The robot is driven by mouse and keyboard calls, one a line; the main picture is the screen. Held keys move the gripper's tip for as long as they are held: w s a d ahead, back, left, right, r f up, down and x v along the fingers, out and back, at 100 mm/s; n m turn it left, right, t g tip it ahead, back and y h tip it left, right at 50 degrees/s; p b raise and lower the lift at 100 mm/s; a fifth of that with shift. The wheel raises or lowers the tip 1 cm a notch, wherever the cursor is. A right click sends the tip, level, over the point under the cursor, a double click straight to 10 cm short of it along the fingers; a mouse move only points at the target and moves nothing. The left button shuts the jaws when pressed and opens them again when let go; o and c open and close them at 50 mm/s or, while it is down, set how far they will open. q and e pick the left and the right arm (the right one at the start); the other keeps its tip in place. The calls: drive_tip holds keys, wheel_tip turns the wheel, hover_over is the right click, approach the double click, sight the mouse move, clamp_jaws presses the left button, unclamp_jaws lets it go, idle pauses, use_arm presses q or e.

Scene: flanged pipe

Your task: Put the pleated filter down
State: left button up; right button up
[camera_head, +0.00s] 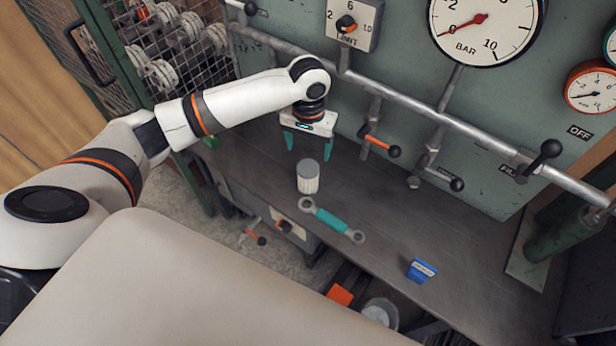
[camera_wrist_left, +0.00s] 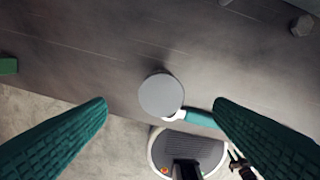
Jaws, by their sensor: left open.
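The pleated filter (camera_head: 308,177) is a small white ribbed cylinder with a grey top. It stands upright on the dark bench top (camera_head: 420,225), and its round grey top shows in the left wrist view (camera_wrist_left: 161,95). My left gripper (camera_head: 308,152) is open, with its teal fingers pointing down above and just behind the filter in the head view. In the left wrist view the fingers (camera_wrist_left: 160,105) are wide apart, with the filter top between them and clear of both. My right gripper is not in view.
A teal-handled wrench (camera_head: 332,220) lies close in front of the filter. A blue box (camera_head: 421,270) sits farther right. Pipes with levers (camera_head: 380,145) and gauges (camera_head: 486,28) line the green panel behind. A wire cage (camera_head: 180,50) stands at left. The bench's right part is clear.

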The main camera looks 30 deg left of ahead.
sight(308, 174)
use_arm(q)
drive_tip(key=f, duration=0.5)
drive_tip(key=f+b, duration=0.1)
drive_tip(key=f, duration=0.5)
drive_tip(key=shift+s+d, duration=0.1)
drive_tip(key=shift+s, duration=0.1)
drive_tip(key=c, duration=1.2)
